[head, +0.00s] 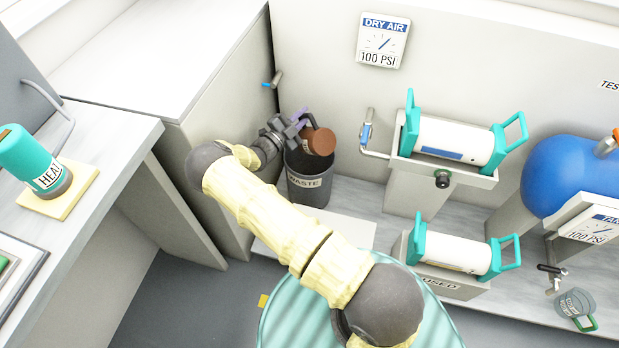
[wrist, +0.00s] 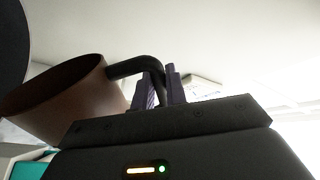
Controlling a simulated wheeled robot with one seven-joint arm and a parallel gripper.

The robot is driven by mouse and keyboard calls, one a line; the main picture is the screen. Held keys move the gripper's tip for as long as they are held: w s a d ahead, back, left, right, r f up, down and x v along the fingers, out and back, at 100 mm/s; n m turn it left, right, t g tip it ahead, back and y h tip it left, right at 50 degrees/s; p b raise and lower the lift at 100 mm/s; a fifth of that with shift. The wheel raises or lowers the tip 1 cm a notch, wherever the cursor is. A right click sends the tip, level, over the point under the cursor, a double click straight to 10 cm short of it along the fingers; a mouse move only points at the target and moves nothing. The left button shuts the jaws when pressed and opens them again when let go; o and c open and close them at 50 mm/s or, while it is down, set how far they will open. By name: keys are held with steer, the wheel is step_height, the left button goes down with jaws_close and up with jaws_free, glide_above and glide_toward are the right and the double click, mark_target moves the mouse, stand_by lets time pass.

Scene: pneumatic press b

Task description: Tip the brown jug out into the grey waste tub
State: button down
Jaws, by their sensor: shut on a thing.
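The brown jug (head: 321,141) is in the air over the grey waste tub (head: 309,190), which is labelled WASTE. My gripper (head: 305,124) is at the tub's upper left and shut on the jug's black handle. In the wrist view the brown jug (wrist: 75,98) is at the left, tilted, and the purple fingers of my gripper (wrist: 162,88) close around its handle. The jug's contents cannot be seen. The tub's opening is partly hidden by the jug and gripper, and its inside looks dark.
A grey cabinet (head: 214,125) stands close to the left of the tub. A lever valve (head: 367,132) is on the wall to the right. Teal-ended cylinders (head: 450,141) sit on stands farther right. A white low slab (head: 335,230) lies in front of the tub.

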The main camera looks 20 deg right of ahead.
steer(key=shift+w+a+f+n, duration=0.15)
steer(key=shift+w+n, duration=0.3)
steer(key=shift+n, duration=0.15)
steer(key=shift+w+a+f+n, duration=0.15)
steer(key=shift+w+n, duration=0.25)
steer(key=shift+n, duration=0.2)
stand_by(1.6)
stand_by(1.3)
